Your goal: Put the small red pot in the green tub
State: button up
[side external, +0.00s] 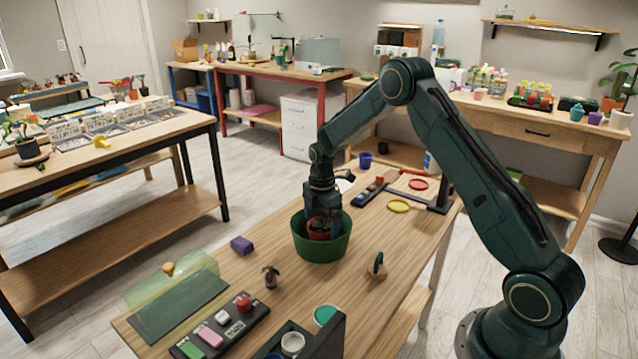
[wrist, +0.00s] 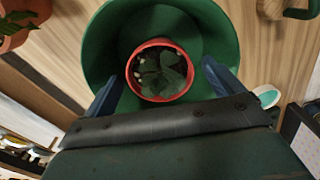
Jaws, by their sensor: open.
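The small red pot (wrist: 136,88) holds soil and a dark green leafy plant. It sits inside the green tub (side external: 322,247), and its rim also shows in the side view (side external: 320,235). The tub (wrist: 103,52) surrounds the pot in the wrist view. My gripper (side external: 321,214) points down into the tub from above. In the wrist view my gripper (wrist: 163,84) is open, with its two blue fingers apart on either side of the pot and a gap visible beside it. The tub wall hides the pot's base in the side view.
On the wooden table, a purple block (side external: 242,245) and a small plant (side external: 271,276) stand left of the tub. A wooden stand with a green piece (side external: 377,266) is to the right. A yellow disc (side external: 399,206) lies behind. Bare wood surrounds the tub's front.

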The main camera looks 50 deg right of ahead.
notch_tip(320, 180, up, 8)
dwell(0.4)
dwell(0.5)
notch_tip(320, 180, up, 11)
jog(key=m+t, duration=0.1)
jog(key=m, duration=0.3)
send_over(321, 229)
jog(key=s+a, duration=0.6)
jog(key=s+a+r+m+t, duration=0.2)
jog(key=s+a+r+m, duration=0.15)
jog(key=s+r, duration=0.4)
jog(key=s+a+m+t, duration=0.1)
jog(key=s+a+m, duration=0.2)
jog(key=s, duration=0.6)
jog(key=s+a+m+t, duration=0.1)
jog(key=s+a+m, duration=0.2)
jog(key=s, duration=0.6)
jog(key=shift+s+a+r+m+t, duration=0.3)
jog(key=shift+s+r+m, duration=0.1)
jog(key=shift+m, duration=0.35)
